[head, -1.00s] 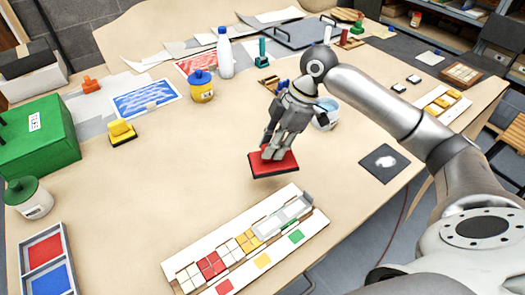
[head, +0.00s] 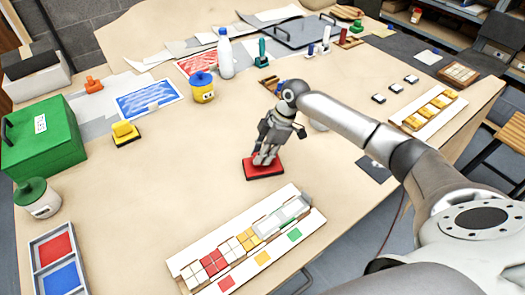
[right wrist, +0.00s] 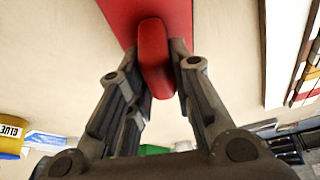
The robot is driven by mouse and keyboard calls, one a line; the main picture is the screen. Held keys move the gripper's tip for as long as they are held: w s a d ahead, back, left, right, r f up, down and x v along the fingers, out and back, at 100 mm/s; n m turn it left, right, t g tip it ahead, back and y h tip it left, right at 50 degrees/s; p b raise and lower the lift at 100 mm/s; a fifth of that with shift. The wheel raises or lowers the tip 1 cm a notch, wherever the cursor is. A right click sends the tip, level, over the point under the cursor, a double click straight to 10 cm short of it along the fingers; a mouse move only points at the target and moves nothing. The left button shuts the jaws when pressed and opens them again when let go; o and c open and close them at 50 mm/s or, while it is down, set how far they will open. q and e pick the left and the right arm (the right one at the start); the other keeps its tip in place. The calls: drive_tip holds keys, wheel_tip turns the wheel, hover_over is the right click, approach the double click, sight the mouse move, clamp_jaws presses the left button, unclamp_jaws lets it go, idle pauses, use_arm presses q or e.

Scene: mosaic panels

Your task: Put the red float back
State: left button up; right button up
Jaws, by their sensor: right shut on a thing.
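The red float (head: 262,172), a flat red plate with a dark underside and a red handle, is near the middle of the table (head: 345,180) in the head view. My right gripper (head: 266,157) is above it, shut on its handle. In the right wrist view the red float (right wrist: 154,62) shows its rounded handle between the two fingers, with the plate behind. The float looks level and at or very close to the tabletop; I cannot tell whether it touches. My left gripper is not in view.
In front is a white mosaic panel (head: 186,273) with coloured tiles. A yellow float (head: 125,135), green box (head: 45,140), yellow glue pot (head: 203,92) and white bottle (head: 225,58) stand to the left and back. Bare table surrounds the float.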

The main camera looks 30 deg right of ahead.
drive_tip(key=o, duration=0.9)
drive_tip(key=shift+f, duration=0.1)
drive_tip(key=shift+d+r, duration=0.15)
drive_tip(key=shift+r, duration=0.25)
drive_tip(key=b+v, duration=0.2)
drive_tip(key=v, duration=0.9)
drive_tip(key=shift+s+d+r, duration=0.1)
drive_tip(key=shift+r, duration=0.1)
